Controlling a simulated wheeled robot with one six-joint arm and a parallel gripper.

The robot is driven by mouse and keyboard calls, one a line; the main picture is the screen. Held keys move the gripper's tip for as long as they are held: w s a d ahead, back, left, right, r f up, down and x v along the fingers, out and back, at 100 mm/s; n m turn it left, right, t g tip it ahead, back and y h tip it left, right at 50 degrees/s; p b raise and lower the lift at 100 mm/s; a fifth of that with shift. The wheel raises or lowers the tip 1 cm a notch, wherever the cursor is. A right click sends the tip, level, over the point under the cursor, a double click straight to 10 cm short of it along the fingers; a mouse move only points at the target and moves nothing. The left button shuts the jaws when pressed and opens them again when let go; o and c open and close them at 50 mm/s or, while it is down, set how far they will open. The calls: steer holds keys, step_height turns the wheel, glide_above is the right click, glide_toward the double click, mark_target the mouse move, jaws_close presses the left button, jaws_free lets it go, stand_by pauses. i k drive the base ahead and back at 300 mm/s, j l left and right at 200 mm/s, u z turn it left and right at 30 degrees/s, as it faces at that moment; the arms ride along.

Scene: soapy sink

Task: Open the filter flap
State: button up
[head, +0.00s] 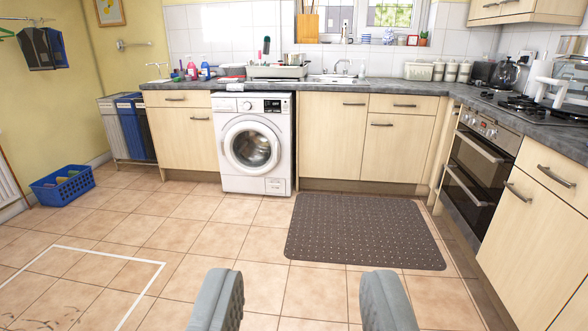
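A white washing machine (253,144) stands under the counter at the back, left of the middle. Its round glass door is shut. The filter flap (275,185) is a small rectangular panel at the machine's lower right front. It looks closed, though it is small at this distance. My gripper (304,300) is at the bottom of the view, with its two grey fingers wide apart and nothing between them. It is well short of the machine, with open floor between.
A dark dotted mat (362,231) lies on the tiled floor at the right of the machine. A blue basket (62,186) stands at the left wall, near laundry bins (130,127). An oven (473,170) is at the right. The floor before the machine is clear.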

mark_target(275, 187)
steer(key=i, duration=1.65)
steer(key=i+l+u, duration=0.15)
steer(key=i+u, duration=0.3)
steer(key=i, duration=0.15)
steer(key=i+l+u, duration=0.35)
steer(key=i+u, duration=0.15)
steer(key=i+l+u, duration=0.45)
steer(key=i+l, duration=0.15)
